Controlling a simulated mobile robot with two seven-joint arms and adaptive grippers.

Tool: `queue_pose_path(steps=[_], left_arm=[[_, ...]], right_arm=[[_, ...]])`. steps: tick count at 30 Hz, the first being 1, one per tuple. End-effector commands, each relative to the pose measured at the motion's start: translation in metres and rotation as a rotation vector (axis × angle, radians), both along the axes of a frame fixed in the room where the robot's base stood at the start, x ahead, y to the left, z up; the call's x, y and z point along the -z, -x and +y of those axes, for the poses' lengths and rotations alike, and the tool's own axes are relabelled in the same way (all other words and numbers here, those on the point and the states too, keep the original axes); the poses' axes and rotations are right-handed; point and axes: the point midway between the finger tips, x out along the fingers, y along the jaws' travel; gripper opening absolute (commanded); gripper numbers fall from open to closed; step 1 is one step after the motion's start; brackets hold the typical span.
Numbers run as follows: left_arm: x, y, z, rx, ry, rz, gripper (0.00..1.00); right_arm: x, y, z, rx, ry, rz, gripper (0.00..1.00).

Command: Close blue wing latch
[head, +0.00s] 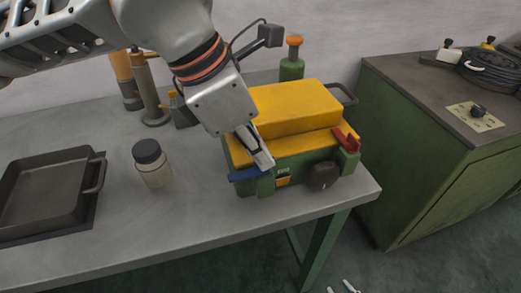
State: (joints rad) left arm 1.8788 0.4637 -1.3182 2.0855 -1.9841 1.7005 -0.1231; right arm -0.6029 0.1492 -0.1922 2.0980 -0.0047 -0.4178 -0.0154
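A yellow and green case-like machine (290,104) sits on the grey bench. A blue wing latch (245,174) sticks out at the left of its front face, roughly level. My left gripper (262,160) points down over the front left part of the machine, its tips just above and right of the blue latch. I cannot tell whether they touch it, or how far the fingers are apart. A red wing latch (347,140) stands tilted up at the right front corner. Two pale tips of my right gripper (341,288) show apart at the bottom edge; the rest is out of view.
A dark round knob (322,176) sits low on the machine's front. A jar with a black lid (152,163) and a dark tray (45,195) stand to the left. A green cabinet (430,150) stands right. The bench front is clear.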

Motion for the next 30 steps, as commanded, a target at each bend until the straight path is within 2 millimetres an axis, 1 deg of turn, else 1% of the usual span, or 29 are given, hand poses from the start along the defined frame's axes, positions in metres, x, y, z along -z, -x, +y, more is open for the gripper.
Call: queue_pose_path(steps=[5, 11, 19, 30], left_arm=[[-0.0007, -0.0007, 0.0004, 0.044, 0.000, 0.000, 0.00], [-0.0014, -0.0019, 0.0006, 0.166, 0.000, -0.002, 0.00], [-0.0017, -0.0031, 0.0005, 0.410, -0.001, 0.000, 0.00], [-0.0016, -0.0052, -0.0007, 0.762, -0.001, 0.000, 0.00]], right_arm=[[0.0013, 0.0045, 0.0006, 0.003, -0.003, 0.008, 0.24], [-0.0006, 0.0035, 0.0012, 0.007, -0.005, 0.007, 0.24], [0.0002, 0.0032, -0.0013, 0.009, 0.000, 0.010, 0.24], [-0.0076, -0.0006, -0.0015, 0.011, -0.004, -0.001, 0.24]])
